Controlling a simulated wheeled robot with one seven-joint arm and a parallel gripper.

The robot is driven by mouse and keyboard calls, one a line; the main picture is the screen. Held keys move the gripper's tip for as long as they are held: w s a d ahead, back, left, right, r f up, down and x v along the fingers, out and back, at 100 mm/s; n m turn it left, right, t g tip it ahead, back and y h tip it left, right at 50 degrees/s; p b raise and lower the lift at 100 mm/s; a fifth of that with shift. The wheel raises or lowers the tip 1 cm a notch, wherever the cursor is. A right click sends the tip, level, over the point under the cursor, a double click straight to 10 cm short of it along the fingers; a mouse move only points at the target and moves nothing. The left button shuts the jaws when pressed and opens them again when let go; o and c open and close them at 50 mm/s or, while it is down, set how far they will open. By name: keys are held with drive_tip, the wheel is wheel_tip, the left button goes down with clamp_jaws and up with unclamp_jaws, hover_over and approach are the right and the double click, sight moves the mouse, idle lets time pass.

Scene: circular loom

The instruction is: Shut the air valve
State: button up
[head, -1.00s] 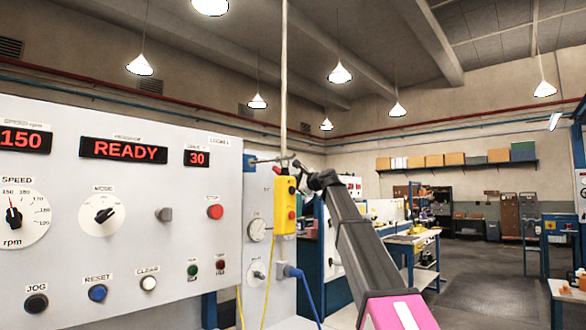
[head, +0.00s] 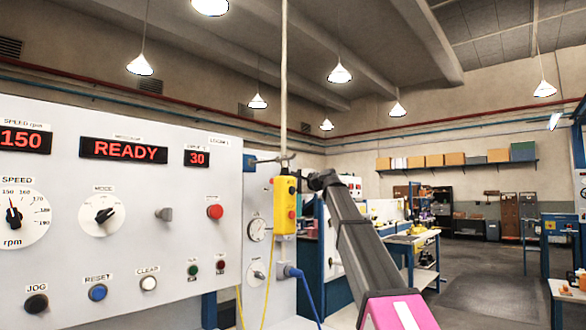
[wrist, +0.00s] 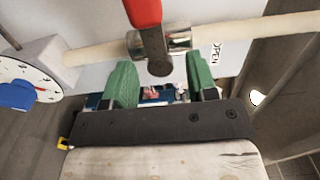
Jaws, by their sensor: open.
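The air valve shows in the wrist view as a metal body (wrist: 178,42) on a pale pipe, with a red-sleeved lever (wrist: 146,12) reaching up past the top edge. The lever's lower end and round pivot hang in front of the body. A label reading OPEN (wrist: 216,54) sits to its right. My gripper (wrist: 160,70) is open, its two green fingers apart, below the valve and either side of the pivot in the picture. In the head view the valve cannot be made out clearly, and the yellow pendant partly hides that area.
A yellow pendant (head: 285,206) hangs in front of the grey side panel (head: 257,205), close to my arm. The control panel (head: 130,225) reading READY fills the left. In the wrist view a white dial (wrist: 22,76) lies left of the valve. Open floor (head: 480,280) lies right.

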drive_tip(key=v, duration=0.7)
idle(1.4)
